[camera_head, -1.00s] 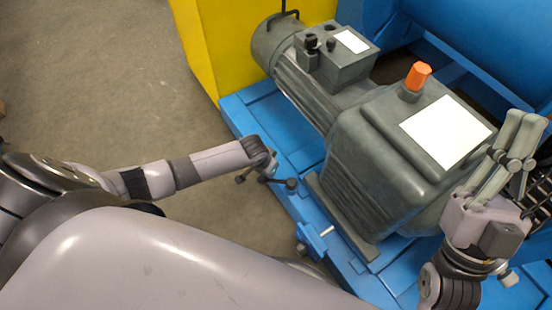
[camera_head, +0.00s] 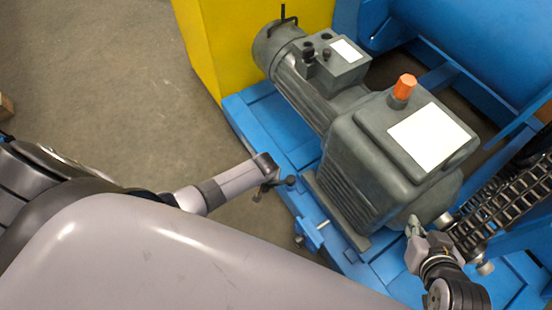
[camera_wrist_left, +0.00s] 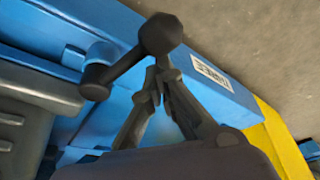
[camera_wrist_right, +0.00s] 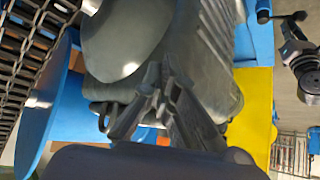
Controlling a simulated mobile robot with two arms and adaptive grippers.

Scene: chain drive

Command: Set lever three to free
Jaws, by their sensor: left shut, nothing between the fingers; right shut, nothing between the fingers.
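Lever three is a short black crank with a round knob (camera_wrist_left: 161,34) in the left wrist view. Its pivot end sits on the blue frame beside a white label reading "THREE" (camera_wrist_left: 211,73). The lever's knob also shows small in the head view (camera_head: 291,180). My left gripper (camera_wrist_left: 161,72) is shut and empty, its tips just beside the lever arm and below the knob in that view; I cannot tell whether they touch. My right gripper (camera_wrist_right: 162,75) is shut and empty, near the grey gearbox's lower right in the head view.
A grey motor and gearbox (camera_head: 375,150) with an orange cap (camera_head: 404,87) stands on the blue frame (camera_head: 262,120). A chain (camera_head: 500,205) runs close beside my right gripper. A yellow block (camera_head: 215,45) stands behind.

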